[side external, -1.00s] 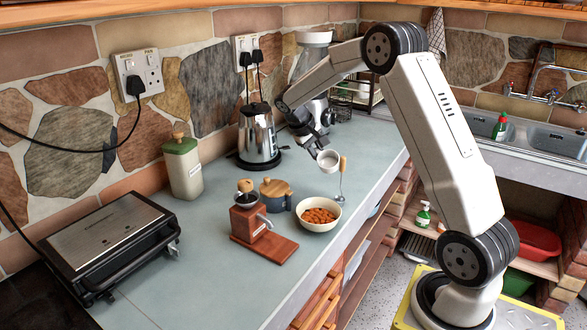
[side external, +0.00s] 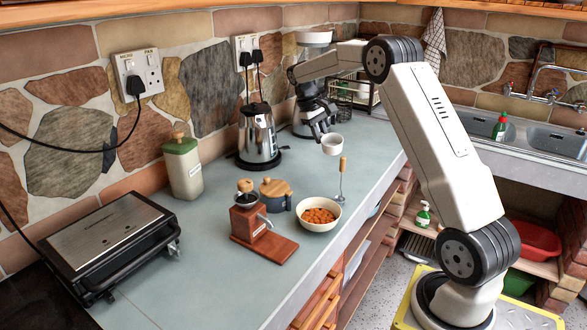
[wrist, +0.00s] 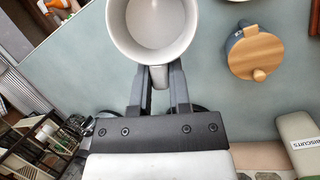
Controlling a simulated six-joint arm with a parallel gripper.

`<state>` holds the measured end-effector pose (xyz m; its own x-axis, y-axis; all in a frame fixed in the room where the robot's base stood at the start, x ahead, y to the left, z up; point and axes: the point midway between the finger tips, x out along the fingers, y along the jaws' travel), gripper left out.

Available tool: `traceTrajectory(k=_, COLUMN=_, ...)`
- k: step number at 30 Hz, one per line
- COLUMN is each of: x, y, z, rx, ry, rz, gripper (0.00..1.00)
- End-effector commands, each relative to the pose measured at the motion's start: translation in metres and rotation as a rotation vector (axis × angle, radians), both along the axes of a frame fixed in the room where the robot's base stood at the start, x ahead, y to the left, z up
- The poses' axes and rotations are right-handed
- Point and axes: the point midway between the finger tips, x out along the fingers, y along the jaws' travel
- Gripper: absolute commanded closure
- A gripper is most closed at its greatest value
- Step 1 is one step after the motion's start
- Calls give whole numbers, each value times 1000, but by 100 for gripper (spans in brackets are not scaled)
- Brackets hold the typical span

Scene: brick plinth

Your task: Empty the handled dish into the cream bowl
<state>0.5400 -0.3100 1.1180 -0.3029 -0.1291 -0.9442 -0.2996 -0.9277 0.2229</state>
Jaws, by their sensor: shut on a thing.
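My gripper (side external: 322,132) is shut on the handle of the white handled dish (side external: 332,145), which it holds roughly upright above the counter. In the wrist view the dish (wrist: 153,25) is seen from above, its inside pale with no pieces visible, and its handle (wrist: 158,76) sits between my fingers. The cream bowl (side external: 318,226) stands on the counter, nearer the camera than the dish and apart from it. Orange pieces (side external: 318,215) lie in the bowl.
A whisk-like tool with a wooden handle (side external: 343,164) stands behind the bowl. A blue-grey lidded pot (side external: 276,196) and a wooden grinder (side external: 250,220) stand left of it. A steel kettle (side external: 258,138) is near the wall.

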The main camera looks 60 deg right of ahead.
Motion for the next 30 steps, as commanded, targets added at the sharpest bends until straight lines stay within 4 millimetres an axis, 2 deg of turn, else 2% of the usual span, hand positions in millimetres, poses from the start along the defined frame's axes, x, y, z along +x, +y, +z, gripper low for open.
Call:
traceTrajectory(k=7, x=2, y=-10, z=-5, rx=81, ry=20, rz=-2, gripper=100)
traceTrajectory(k=30, x=6, y=-25, z=1, rx=244, ry=57, rz=-1, gripper=100)
